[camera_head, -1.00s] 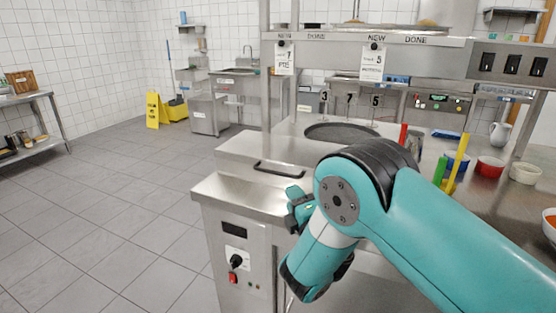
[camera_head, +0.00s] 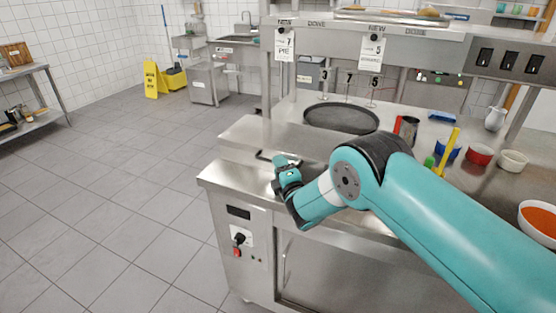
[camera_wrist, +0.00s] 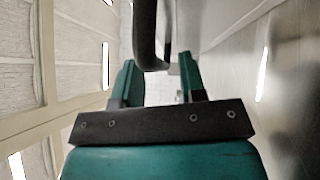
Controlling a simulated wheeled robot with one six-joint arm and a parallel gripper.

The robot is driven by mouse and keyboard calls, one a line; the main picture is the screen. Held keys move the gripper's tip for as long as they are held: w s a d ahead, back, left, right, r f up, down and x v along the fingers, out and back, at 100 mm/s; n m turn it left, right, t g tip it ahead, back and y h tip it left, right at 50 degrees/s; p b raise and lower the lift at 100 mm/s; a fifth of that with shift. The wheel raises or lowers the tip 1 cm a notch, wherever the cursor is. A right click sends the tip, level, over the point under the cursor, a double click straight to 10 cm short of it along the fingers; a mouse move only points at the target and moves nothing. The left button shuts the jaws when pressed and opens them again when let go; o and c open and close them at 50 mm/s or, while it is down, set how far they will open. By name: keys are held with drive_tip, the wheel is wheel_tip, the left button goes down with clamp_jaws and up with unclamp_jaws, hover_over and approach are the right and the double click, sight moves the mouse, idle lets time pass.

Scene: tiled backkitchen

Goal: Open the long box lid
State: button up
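The long box lid (camera_head: 255,132) is a flat stainless steel cover at the left end of the counter, and it lies closed. Its black bar handle (camera_head: 262,156) is on the front part, mostly hidden behind my gripper (camera_head: 282,163). In the wrist view, the dark handle (camera_wrist: 146,35) reaches down from the top edge between the two green fingers of my gripper (camera_wrist: 157,66). The fingers are spread, with a gap visible beside the handle on the right finger's side. I cannot tell whether either finger touches the handle.
A dark round plate (camera_head: 341,118) is set in the counter behind the lid. A steel shelf (camera_head: 355,33) with hanging order tickets stands above. Cups and a red bowl (camera_head: 480,155) are at the right. The tiled floor (camera_head: 105,205) at left is clear.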

drive_tip(key=shift+w+a+r, duration=0.1)
drive_tip(key=shift+w+a, duration=0.25)
drive_tip(key=shift+w, duration=0.25)
drive_tip(key=shift+c, duration=0.5)
clamp_jaws()
